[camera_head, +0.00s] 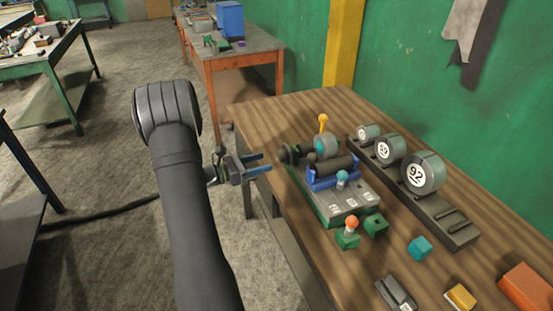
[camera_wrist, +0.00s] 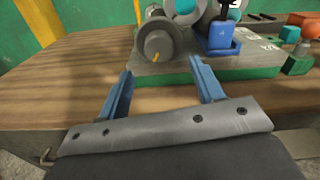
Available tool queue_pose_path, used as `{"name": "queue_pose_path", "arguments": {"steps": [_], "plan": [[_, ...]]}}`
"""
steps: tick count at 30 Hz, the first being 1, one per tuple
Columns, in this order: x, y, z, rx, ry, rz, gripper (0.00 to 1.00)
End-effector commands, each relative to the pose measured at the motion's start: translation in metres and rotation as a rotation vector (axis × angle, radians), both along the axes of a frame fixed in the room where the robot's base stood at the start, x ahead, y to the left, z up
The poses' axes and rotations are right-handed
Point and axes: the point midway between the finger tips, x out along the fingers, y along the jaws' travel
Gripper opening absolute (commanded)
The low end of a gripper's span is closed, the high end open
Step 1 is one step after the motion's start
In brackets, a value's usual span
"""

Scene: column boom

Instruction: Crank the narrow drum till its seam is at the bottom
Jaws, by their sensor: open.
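A green-based machine (camera_head: 333,210) with a grey top stands on the wooden table. It carries a short, grey drum with a teal end face (camera_head: 325,146) and a longer dark roller (camera_head: 335,166) over blue supports. I cannot tell for sure which is the narrow drum, and no seam is visible. A dark round knob (camera_head: 287,154) sticks out at the machine's near left; in the wrist view the grey knob (camera_wrist: 158,46) has a yellow mark on its face. My gripper (camera_head: 266,162) is open and empty, left of the knob; in the wrist view its blue fingers (camera_wrist: 160,68) point toward the knob, apart from it.
An orange-topped lever (camera_head: 322,121) rises behind the drum. A teal-knobbed post (camera_head: 342,178) and an orange-knobbed green block (camera_head: 348,232) stand at the front. A dark rack (camera_head: 455,226) holds numbered rolls (camera_head: 424,173). Loose blocks (camera_head: 419,248) lie at the right.

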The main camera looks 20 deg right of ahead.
Motion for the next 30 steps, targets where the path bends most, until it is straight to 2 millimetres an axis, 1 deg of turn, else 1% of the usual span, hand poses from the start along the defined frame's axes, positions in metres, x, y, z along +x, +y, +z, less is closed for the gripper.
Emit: {"name": "queue_pose_path", "arguments": {"steps": [1,3,6,9,14,22,28,29,30], "plan": [[-0.001,-0.012,0.000,0.001,0.000,-0.004,0.61],[-0.001,-0.026,0.000,0.000,0.000,-0.004,0.61],[-0.001,-0.041,0.000,0.001,0.001,-0.002,0.61],[0.000,-0.052,0.000,0.001,0.001,-0.001,0.61],[0.000,-0.061,0.000,0.001,0.001,0.000,0.61],[0.000,-0.062,0.000,0.001,0.001,0.001,0.61],[0.000,-0.061,0.000,0.001,0.001,0.001,0.22],[0.000,-0.061,0.000,0.001,0.001,0.000,0.16],[0.000,-0.061,0.000,0.001,0.001,0.001,0.16]]}}
